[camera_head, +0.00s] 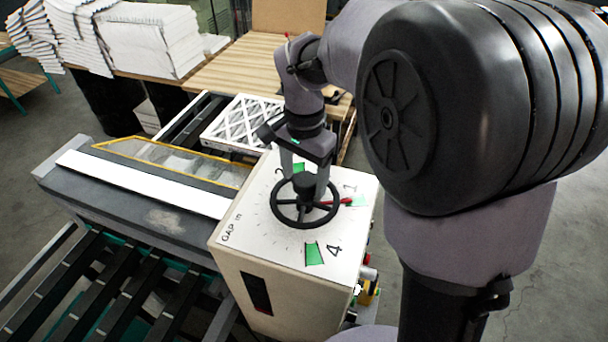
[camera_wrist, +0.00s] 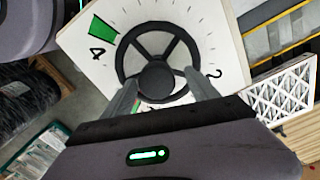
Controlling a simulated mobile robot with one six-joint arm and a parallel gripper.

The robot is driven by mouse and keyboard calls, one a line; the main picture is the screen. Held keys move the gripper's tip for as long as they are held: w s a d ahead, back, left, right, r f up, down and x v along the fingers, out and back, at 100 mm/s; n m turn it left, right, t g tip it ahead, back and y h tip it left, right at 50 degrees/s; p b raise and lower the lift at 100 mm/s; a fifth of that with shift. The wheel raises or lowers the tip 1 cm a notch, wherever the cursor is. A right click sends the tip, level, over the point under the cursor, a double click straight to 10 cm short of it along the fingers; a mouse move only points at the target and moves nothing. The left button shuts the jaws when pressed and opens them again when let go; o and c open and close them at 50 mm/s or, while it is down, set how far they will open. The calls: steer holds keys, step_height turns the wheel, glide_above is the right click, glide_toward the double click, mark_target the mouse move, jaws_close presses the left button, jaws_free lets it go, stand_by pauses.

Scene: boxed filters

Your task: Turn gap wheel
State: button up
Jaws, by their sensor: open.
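The gap wheel (camera_head: 276,211) is a black spoked handwheel with a raised centre hub, lying on the white dial face of a box. Green marks and the numbers 1, 2 and 4 stand around it. A red pointer (camera_head: 338,202) reaches from the wheel toward the green mark near 1. My gripper (camera_head: 308,190) comes down over the wheel, its two fingers apart on either side of the hub. In the wrist view the wheel (camera_wrist: 156,38) lies beyond the fingers (camera_wrist: 155,90), with the hub between them. I cannot tell whether the fingertips touch the wheel.
A framed filter (camera_head: 235,125) lies behind the box, also seen at right in the wrist view. A grey machine with a yellow-edged window (camera_head: 170,158) stands left. Black rollers (camera_head: 100,290) run at front left. White stacks (camera_head: 150,40) and a wooden table (camera_head: 235,70) are behind.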

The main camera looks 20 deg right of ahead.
steer(key=shift+s+r, duration=0.15)
steer(key=shift+s, duration=0.2)
steer(key=c, duration=0.7)
steer(key=shift+w, duration=0.1)
jaws_close()
steer(key=shift+n, duration=0.4)
steer(key=n+p, duration=0.1)
steer(key=n, duration=0.2)
steer(key=shift+n, duration=0.4)
steer(key=n+p, duration=0.1)
steer(key=n, duration=0.3)
steer(key=shift+n+p, duration=0.3)
steer(key=shift+p, duration=0.05)
steer(key=n+p, duration=0.1)
steer(key=n, duration=0.3)
steer(key=shift+n+p, duration=0.85)
steer(key=shift+n, duration=1.65)
